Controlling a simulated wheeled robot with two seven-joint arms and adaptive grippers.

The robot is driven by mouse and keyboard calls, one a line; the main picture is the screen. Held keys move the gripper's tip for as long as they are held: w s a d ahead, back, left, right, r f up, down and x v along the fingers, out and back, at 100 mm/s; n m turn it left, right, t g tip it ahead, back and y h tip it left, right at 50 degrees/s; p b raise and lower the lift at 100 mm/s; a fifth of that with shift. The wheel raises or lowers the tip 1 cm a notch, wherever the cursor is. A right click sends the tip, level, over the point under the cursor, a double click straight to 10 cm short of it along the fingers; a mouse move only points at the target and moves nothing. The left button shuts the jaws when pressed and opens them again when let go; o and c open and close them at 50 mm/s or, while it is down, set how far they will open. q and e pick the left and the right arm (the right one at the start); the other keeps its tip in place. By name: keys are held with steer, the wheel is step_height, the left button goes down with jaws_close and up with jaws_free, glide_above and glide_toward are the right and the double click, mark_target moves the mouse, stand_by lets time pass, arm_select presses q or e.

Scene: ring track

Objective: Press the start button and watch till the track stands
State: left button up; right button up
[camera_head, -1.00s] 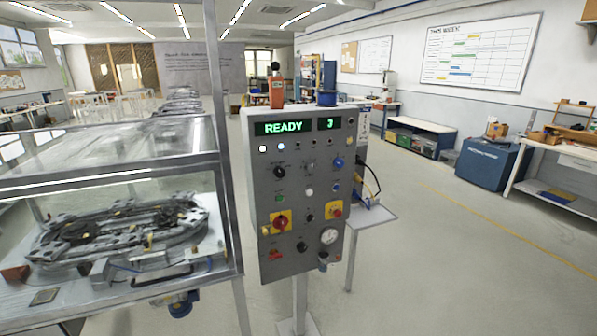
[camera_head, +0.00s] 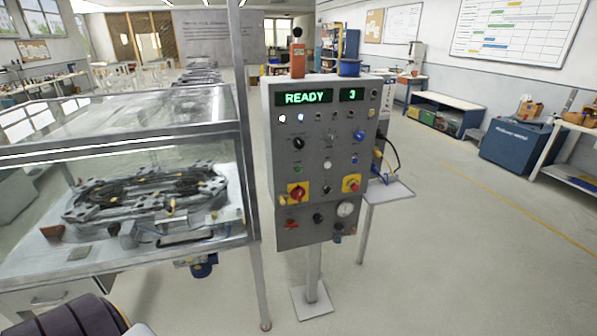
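The grey control panel (camera_head: 300,220) stands on a post in the middle. Its green display (camera_head: 308,97) reads READY and a smaller display (camera_head: 352,95) reads 3. Below are small lamps, knobs and buttons, among them a green button (camera_head: 298,169), a white one (camera_head: 327,166) and a blue one (camera_head: 359,135). A red switch on yellow (camera_head: 298,192) and a red button on yellow (camera_head: 351,184) sit lower. No start label is readable. The ring track (camera_head: 150,190) lies inside a glass-covered case to the left. Neither gripper is in view.
The case's metal frame post (camera_head: 252,200) stands close left of the panel. A small side shelf (camera_head: 390,190) with cables juts out right of it. An orange object (camera_head: 298,60) and a blue reel (camera_head: 349,68) sit on top. The floor (camera_head: 450,270) at right is clear.

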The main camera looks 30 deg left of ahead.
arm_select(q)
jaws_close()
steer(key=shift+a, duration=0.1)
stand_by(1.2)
